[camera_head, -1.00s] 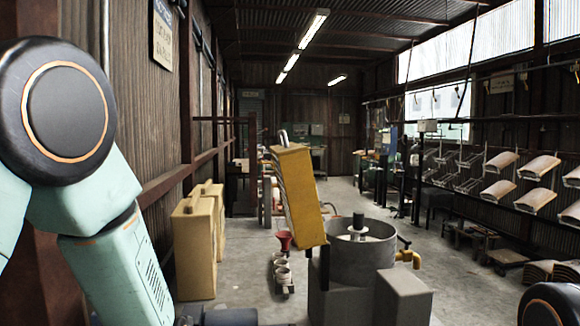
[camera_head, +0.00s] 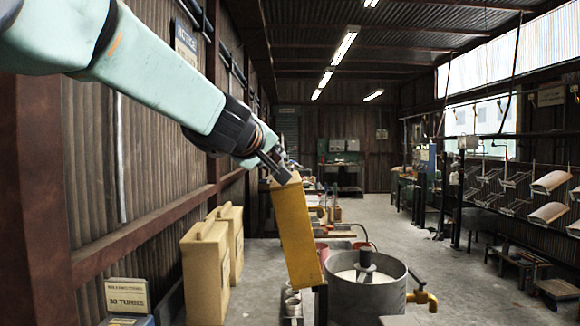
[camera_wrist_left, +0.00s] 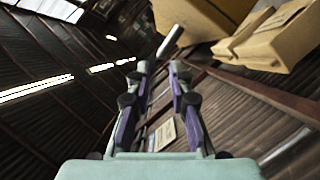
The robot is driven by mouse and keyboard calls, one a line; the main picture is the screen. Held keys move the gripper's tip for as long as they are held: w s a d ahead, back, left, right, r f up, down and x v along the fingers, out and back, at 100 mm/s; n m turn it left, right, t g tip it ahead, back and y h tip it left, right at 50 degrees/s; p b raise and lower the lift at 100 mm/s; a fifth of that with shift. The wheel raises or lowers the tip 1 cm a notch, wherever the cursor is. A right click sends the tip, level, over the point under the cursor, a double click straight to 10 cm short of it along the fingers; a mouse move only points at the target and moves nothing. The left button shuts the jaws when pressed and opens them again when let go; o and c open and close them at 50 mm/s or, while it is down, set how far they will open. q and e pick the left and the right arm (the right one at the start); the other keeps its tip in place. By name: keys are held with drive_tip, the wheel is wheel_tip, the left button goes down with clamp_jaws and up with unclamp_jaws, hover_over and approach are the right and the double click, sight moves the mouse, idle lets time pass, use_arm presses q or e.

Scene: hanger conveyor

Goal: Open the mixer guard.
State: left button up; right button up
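The mixer guard (camera_head: 297,235) is a yellow panel standing steeply up at the left side of the grey mixer drum (camera_head: 372,300), its top leaning left. The drum's mouth is uncovered, with a dark central shaft (camera_head: 365,262) inside. My left gripper (camera_head: 276,168) is at the guard's top edge. In the left wrist view the left gripper (camera_wrist_left: 160,68) has its fingers apart with nothing between them. A grey bar, apparently the guard's handle (camera_wrist_left: 170,41), lies just beyond the fingertips, beside the yellow guard (camera_wrist_left: 205,15). My right gripper is not in view.
Yellow boxes (camera_head: 205,272) stand by the left wall. A yellow pipe elbow (camera_head: 423,298) sticks out at the drum's right. A hanger line (camera_head: 510,180) with curved panels runs along the right. The floor between is fairly clear.

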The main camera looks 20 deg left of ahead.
use_arm(q)
drive_tip(key=shift+w+f, duration=0.1)
drive_tip(key=shift+f, duration=0.15)
drive_tip(key=shift+w+a+r, duration=0.1)
drive_tip(key=shift+w, duration=0.05)
drive_tip(key=shift+w+p, duration=0.25)
drive_tip(key=shift+p, duration=0.05)
drive_tip(key=x, duration=0.3)
drive_tip(key=p+x, duration=0.1)
drive_tip(key=x, duration=0.2)
drive_tip(key=shift+w+f+p, duration=0.2)
drive_tip(key=shift+f+p, duration=0.05)
drive_tip(key=shift+p, duration=0.05)
drive_tip(key=shift+s+r, duration=0.35)
drive_tip(key=shift+s, duration=0.3)
drive_tip(key=shift+w+f, duration=0.3)
drive_tip(key=shift+w, duration=0.3)
drive_tip(key=shift+c, duration=1.3)
drive_tip(key=shift+w+f, duration=0.1)
drive_tip(key=shift+c, duration=0.7)
clamp_jaws()
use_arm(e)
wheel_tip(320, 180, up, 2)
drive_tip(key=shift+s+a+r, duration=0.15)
